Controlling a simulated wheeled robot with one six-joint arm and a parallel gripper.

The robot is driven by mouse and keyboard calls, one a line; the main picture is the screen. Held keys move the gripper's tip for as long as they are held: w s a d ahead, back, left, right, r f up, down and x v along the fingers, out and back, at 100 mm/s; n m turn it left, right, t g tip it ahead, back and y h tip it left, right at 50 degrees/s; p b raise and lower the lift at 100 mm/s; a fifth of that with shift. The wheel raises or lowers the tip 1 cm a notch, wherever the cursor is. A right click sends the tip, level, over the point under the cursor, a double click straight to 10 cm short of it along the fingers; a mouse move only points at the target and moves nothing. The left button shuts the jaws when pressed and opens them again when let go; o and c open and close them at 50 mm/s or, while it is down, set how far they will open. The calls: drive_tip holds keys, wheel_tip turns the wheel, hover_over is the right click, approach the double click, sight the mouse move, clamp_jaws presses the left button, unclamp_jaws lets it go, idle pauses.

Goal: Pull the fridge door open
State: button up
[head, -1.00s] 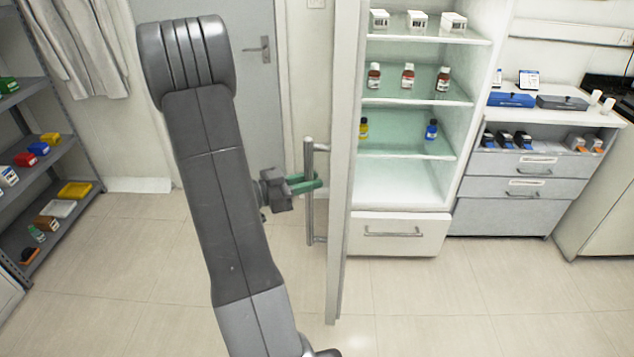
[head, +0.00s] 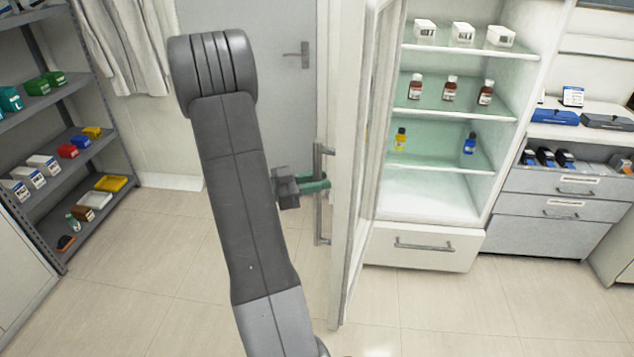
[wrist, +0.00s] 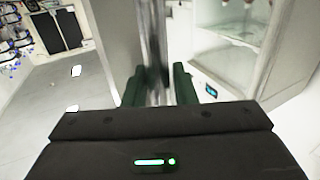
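The fridge door (head: 352,190) stands wide open, swung out toward me and seen nearly edge-on, with part of its inner side showing. Its upright metal bar handle (head: 318,225) is on the left, outer face. My gripper (head: 318,185) has its green fingers around the handle at about mid-height. In the wrist view the handle (wrist: 154,50) runs upright between the two green fingers (wrist: 160,88), which look closed on it. The fridge interior (head: 440,195) is exposed, with boxes and bottles on its shelves and a closed drawer (head: 425,246) below.
A grey shelf rack (head: 62,180) with coloured bins stands at the left. A grey room door (head: 270,30) is behind my arm. A drawer cabinet (head: 560,205) stands right of the fridge. The floor (head: 170,275) left of the fridge door is clear.

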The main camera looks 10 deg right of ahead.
drive_tip(key=shift+o, duration=1.1)
drive_tip(key=s+a+b, duration=0.2)
drive_tip(key=a, duration=1.1)
drive_tip(key=shift+a, duration=0.35)
drive_tip(key=shift+d, duration=0.15)
drive_tip(key=w+d+p, duration=0.2)
drive_tip(key=d, duration=1.1)
drive_tip(key=shift+d, duration=0.3)
drive_tip(key=shift+s, duration=0.1)
